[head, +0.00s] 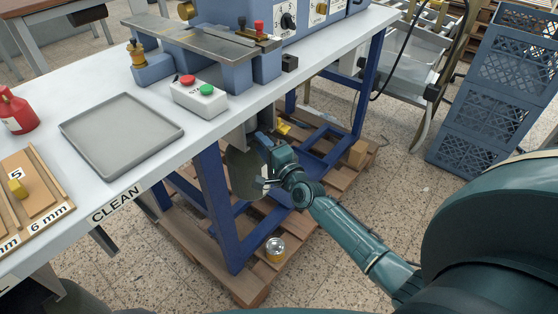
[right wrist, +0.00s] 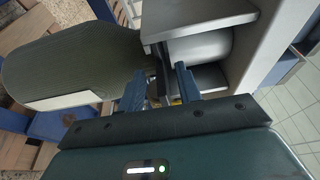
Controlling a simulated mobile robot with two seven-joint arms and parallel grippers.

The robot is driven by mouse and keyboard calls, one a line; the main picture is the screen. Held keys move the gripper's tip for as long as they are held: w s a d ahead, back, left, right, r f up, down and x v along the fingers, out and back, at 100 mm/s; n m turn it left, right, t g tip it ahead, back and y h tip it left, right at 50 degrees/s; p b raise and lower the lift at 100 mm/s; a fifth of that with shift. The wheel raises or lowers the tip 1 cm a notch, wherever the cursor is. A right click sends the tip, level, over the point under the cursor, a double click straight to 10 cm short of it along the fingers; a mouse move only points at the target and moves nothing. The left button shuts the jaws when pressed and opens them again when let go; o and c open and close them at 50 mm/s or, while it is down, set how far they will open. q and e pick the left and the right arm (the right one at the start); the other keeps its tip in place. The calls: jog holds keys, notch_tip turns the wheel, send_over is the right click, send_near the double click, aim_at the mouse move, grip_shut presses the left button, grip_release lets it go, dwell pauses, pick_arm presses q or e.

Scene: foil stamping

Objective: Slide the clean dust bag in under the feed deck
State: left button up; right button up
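A dark grey-green dust bag (right wrist: 75,60) with a pale band along one edge fills the left of the right wrist view. In the head view the bag (head: 243,174) hangs under the table edge, beside my right gripper (head: 270,147). In the right wrist view the two blue fingers of the right gripper (right wrist: 161,84) stand apart with a narrow dark part between them. I cannot tell whether they press on it. Grey plates and a rounded grey body (right wrist: 200,47) lie just beyond. The metal feed deck (head: 200,36) is above the tabletop. My left gripper is not in view.
The white table (head: 225,122) carries a grey tray (head: 122,132), a button box (head: 199,97) and a red bottle (head: 17,111). Blue table legs (head: 218,200) and a wooden pallet (head: 185,227) are close below the gripper. A can (head: 275,249) stands on the pallet. Blue crates (head: 485,105) stand right.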

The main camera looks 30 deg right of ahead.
jog(key=s+d, duration=0.1)
jog(key=s, duration=1)
jog(key=shift+s, duration=0.1)
